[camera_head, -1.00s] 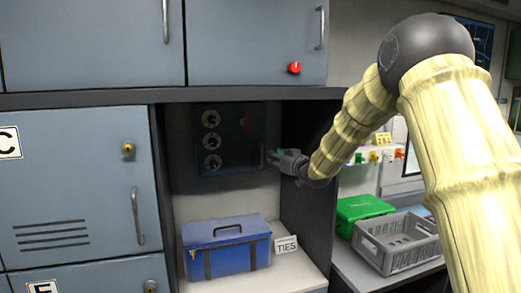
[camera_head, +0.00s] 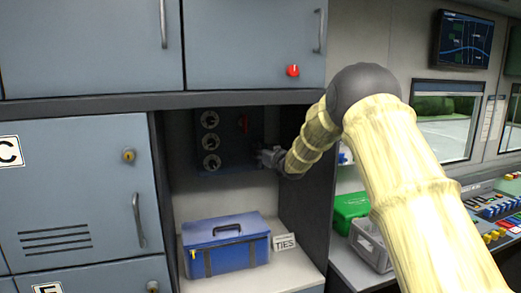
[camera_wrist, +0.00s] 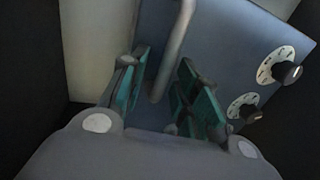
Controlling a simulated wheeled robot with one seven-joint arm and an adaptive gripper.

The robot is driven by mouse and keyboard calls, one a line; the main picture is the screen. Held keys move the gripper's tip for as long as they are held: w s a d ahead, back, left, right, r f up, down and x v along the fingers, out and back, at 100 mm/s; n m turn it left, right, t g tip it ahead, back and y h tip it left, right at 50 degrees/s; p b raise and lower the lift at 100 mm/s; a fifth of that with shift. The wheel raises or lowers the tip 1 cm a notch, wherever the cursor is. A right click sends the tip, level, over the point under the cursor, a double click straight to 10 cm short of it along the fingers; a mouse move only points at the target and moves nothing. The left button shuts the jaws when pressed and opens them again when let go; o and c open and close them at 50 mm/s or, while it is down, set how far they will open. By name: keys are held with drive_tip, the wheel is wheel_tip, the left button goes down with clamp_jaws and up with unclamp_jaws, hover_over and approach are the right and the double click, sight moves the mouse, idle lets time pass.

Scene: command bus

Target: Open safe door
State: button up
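The dark safe (camera_head: 222,150) with several round dials hangs in the recess above the blue box. Its door looks closed. My gripper (camera_head: 266,157) is at the safe's right edge and covers that part of the door. In the wrist view, the safe door (camera_wrist: 222,55) bears a pale bar handle (camera_wrist: 172,60). My open gripper (camera_wrist: 160,95) has one teal-padded finger on each side of the handle's lower end. I see gaps between handle and pads; contact cannot be told.
A blue box (camera_head: 225,262) and a TIES sign (camera_head: 285,243) stand on the shelf below. The recess's dark right wall (camera_head: 306,190) is close beside my wrist. A green box (camera_head: 347,211) and grey crate (camera_head: 366,245) lie right of it.

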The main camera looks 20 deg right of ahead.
drive_tip(key=shift+w, duration=0.1)
clamp_jaws()
drive_tip(key=shift+f, duration=0.1)
idle(0.3)
